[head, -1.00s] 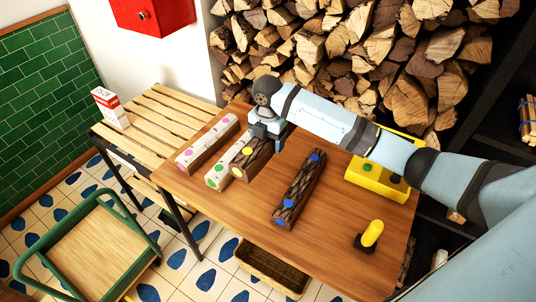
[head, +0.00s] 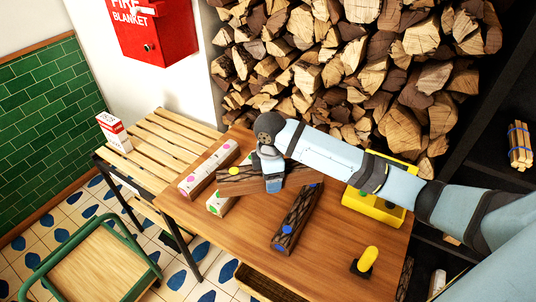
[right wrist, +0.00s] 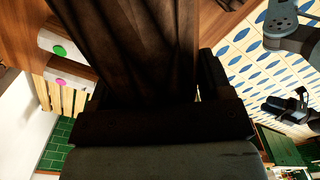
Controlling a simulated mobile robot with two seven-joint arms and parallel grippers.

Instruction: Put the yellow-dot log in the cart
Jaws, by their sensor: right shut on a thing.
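The yellow-dot log (head: 235,182) is dark brown bark with a yellow dot at its left end. My right gripper (head: 273,184) is shut on it and holds it crosswise above the table, over the green-dot log and near the blue-dot log. The log fills the upper middle of the right wrist view (right wrist: 135,50), between the dark fingers. The green-framed cart (head: 95,265) with a wooden top stands at the lower left, its top bare where visible. My left gripper is outside the head view; a dark gripper-like part (right wrist: 287,106) shows at the right of the right wrist view, its fingers unclear.
On the wooden table (head: 215,240) lie a white pink-dot log (head: 208,168), a white green-dot log (head: 222,203) and a dark blue-dot log (head: 299,214). A yellow block (head: 375,210) and a yellow-handled item (head: 368,258) are at right. A slatted bench (head: 165,140) holds a carton (head: 114,132).

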